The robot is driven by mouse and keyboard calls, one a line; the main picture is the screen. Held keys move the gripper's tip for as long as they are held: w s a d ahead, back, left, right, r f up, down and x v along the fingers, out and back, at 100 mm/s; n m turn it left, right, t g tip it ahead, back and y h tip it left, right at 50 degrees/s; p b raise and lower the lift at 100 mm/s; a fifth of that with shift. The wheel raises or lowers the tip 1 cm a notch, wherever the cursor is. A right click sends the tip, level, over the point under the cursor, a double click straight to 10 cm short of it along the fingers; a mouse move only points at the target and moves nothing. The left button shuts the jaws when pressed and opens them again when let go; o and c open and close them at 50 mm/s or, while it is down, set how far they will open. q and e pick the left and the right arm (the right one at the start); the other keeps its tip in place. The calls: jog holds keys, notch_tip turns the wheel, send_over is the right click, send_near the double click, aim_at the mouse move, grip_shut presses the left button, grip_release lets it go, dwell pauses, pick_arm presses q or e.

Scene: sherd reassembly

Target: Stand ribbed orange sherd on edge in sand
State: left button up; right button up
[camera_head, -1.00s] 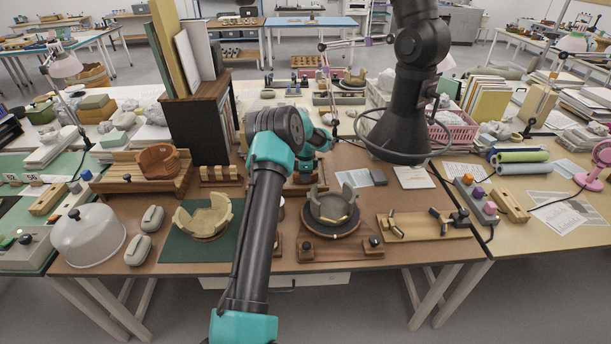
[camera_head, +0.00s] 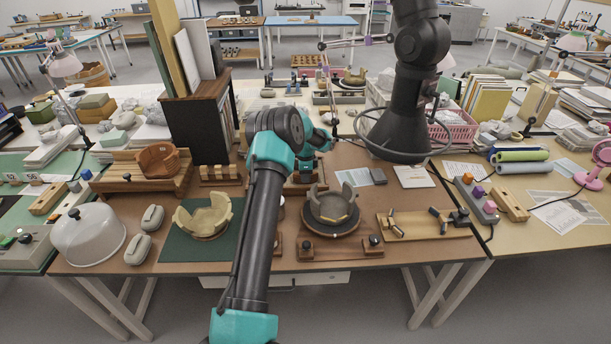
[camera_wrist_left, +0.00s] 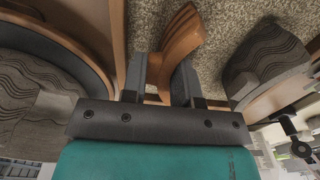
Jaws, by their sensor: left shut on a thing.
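In the left wrist view, the ribbed orange sherd (camera_wrist_left: 183,38) is a curved piece held between the two grey fingers of my left gripper (camera_wrist_left: 160,78), which is shut on it. It is seen nearly edge-on over the speckled sand (camera_wrist_left: 228,25). I cannot tell whether its lower edge touches the sand or is sunk in it. In the head view, my left gripper (camera_head: 304,176) points down near the table's middle, and the sherd is hidden there behind my arm. My right gripper is not in view.
In the head view, a partial grey pot (camera_head: 332,208) stands in front, and a cream bowl (camera_head: 205,215) stands on a green mat.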

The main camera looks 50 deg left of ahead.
pick_arm(q)
jog(key=o, duration=0.9)
notch_tip(320, 180, up, 17)
jog(key=shift+r, duration=0.2)
dwell(0.4)
dwell(0.7)
